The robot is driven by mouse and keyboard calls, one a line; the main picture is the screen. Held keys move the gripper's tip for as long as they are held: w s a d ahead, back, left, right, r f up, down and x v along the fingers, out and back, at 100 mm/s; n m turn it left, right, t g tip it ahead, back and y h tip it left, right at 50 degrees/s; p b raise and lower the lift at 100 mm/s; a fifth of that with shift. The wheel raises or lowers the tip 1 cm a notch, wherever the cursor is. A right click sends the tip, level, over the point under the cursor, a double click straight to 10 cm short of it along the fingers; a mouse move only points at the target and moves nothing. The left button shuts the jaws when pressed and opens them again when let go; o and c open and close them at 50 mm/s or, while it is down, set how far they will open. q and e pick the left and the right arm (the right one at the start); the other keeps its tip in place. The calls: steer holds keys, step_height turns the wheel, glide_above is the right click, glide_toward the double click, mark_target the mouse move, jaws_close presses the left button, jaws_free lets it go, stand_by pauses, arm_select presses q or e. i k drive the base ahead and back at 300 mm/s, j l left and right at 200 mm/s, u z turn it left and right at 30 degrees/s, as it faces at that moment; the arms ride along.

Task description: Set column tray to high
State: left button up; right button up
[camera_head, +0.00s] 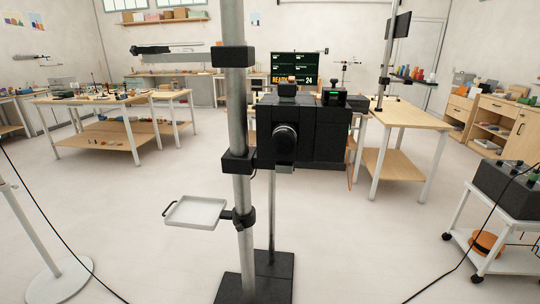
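The column (232,110) is a tall grey upright pole in the middle of the view, standing on a black base (255,285). The column tray (197,211) is a shallow, light-coloured tray with a small black handle on its left side. It sticks out to the left, low on the column, at a black clamp (244,218). The tray looks empty and roughly level. Two more black clamps sit higher on the column: a middle one (238,161) and an upper one (233,56). Neither of my grippers is in view.
A black machine with a large round knob (285,138) is beside the column on the right. A white cart (510,225) stands at the right, and a round-based stand (60,282) at the left. Workbenches line the back. Floor around the tray is clear.

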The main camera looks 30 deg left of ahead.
mark_target(190, 212)
steer(key=k+j, duration=0.1)
steer(key=j, duration=0.6)
steer(key=k+j, duration=0.1)
steer(key=j, duration=0.65)
steer(key=k+j, duration=0.15)
steer(key=j, duration=0.55)
steer(key=k+j+u, duration=0.1)
steer(key=j, duration=0.65)
steer(key=k+j, duration=0.1)
steer(key=j, duration=0.6)
